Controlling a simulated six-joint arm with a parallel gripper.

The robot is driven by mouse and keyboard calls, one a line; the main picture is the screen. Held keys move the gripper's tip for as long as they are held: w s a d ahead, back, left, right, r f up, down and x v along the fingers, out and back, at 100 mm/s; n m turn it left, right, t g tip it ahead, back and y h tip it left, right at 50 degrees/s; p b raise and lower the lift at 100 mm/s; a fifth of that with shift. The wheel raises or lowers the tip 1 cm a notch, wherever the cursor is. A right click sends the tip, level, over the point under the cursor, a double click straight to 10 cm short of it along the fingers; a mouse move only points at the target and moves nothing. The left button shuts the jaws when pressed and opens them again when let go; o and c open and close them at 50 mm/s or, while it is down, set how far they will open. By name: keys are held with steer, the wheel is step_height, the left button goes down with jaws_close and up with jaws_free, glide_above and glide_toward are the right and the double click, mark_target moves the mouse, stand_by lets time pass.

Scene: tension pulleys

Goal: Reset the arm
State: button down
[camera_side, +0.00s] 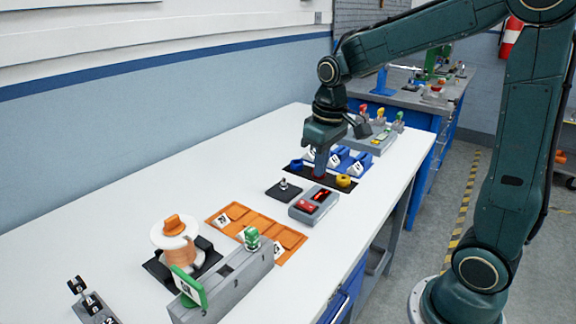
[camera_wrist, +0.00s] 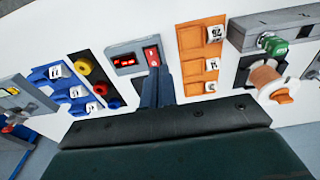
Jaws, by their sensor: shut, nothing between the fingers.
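My gripper (camera_side: 321,176) is shut and empty. In the side view its fingers point down over the black mat (camera_side: 345,188), beside the blue holder. In the wrist view the closed fingers (camera_wrist: 158,72) overlap the lower edge of the grey box, just below its red switch (camera_wrist: 152,55). I cannot tell the exact gap to the surface. The grey box (camera_side: 303,211) has a red display and a red switch. A yellow ring (camera_side: 343,180) and a blue ring (camera_side: 296,165) lie on the mat. A red ring shows there in the wrist view (camera_wrist: 114,104).
The blue holder (camera_side: 360,162) with numbered tags stands behind the mat. An orange tray (camera_side: 292,238), a copper wire spool (camera_side: 174,235) and a grey rail fixture (camera_side: 222,292) with green parts stand nearer the camera. The white table (camera_side: 130,215) is clear along the wall.

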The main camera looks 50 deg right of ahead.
steer(key=s+a+r+t, duration=0.2)
steer(key=s+a, duration=0.1)
steer(key=s, duration=0.5)
steer(key=s+a+r+t, duration=0.2)
steer(key=s+a+r, duration=0.1)
steer(key=s, duration=0.5)
steer(key=shift+a+r, duration=0.2)
steer(key=shift+r, duration=0.05)
